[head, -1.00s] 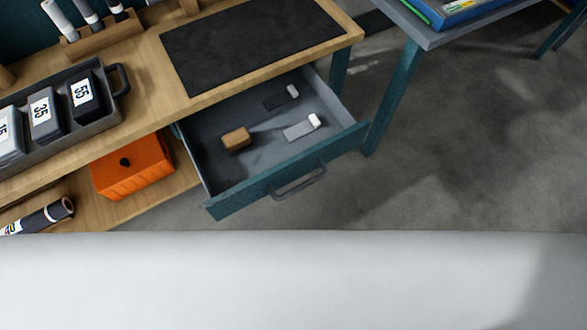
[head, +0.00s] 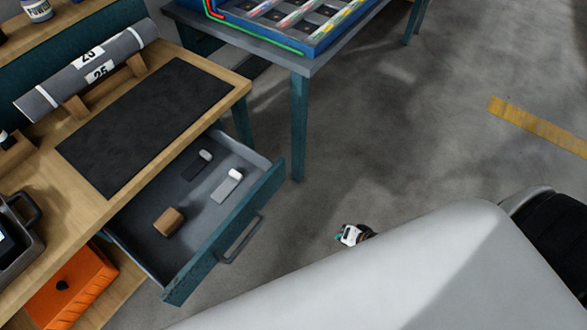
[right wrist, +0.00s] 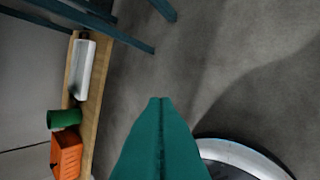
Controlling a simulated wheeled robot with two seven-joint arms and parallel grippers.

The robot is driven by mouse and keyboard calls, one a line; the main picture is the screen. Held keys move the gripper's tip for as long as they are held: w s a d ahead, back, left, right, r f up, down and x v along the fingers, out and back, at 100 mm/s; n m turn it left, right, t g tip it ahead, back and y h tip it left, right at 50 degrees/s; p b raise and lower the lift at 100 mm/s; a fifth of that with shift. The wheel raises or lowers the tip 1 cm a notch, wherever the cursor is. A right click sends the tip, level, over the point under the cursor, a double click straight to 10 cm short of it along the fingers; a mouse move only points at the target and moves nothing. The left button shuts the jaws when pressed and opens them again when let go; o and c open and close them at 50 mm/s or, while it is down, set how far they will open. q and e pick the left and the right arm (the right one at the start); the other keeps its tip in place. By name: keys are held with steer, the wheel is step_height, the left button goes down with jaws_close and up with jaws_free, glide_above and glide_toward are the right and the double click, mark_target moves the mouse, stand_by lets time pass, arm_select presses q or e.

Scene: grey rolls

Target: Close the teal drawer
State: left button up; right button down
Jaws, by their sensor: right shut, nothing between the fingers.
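The teal drawer (head: 260,197) is pulled open under the wooden workbench in the head view. Its grey bar handle (head: 240,240) is on the front panel. Inside lie a brown block (head: 168,221) and two small dark and grey items with white ends (head: 228,185). My right gripper (head: 340,237) shows small in the head view, to the right of the drawer front and apart from it. In the right wrist view its teal fingers (right wrist: 160,100) are together and empty, over the floor. My left gripper is in neither view.
The workbench (head: 205,82) holds a black mat (head: 150,120) and a grey roll (head: 85,70). An orange bin (head: 72,285) sits on the lower shelf. A second table (head: 290,58) with a blue tray stands behind. The floor right of the drawer is clear.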

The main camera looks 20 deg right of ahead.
steer(key=w+a+r+m+t+y+p, duration=0.1)
steer(key=w+r+t+y, duration=0.15)
steer(key=r, duration=0.75)
steer(key=w+r+m+t+y, duration=0.15)
steer(key=w+r, duration=0.25)
steer(key=r, duration=0.7)
glide_toward(285, 172)
step_height(285, 172, down, 3)
steer(key=w+a, duration=0.1)
steer(key=w, duration=0.1)
steer(key=shift+w+a+r+h+p, duration=0.25)
steer(key=shift+w+a+h+p, duration=0.05)
steer(key=shift+w+a+p, duration=0.5)
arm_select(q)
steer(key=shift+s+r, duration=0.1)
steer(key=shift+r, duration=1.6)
arm_select(e)
steer(key=shift+w+a+f, duration=0.15)
steer(key=shift+w+a, duration=0.15)
steer(key=shift+w, duration=0.25)
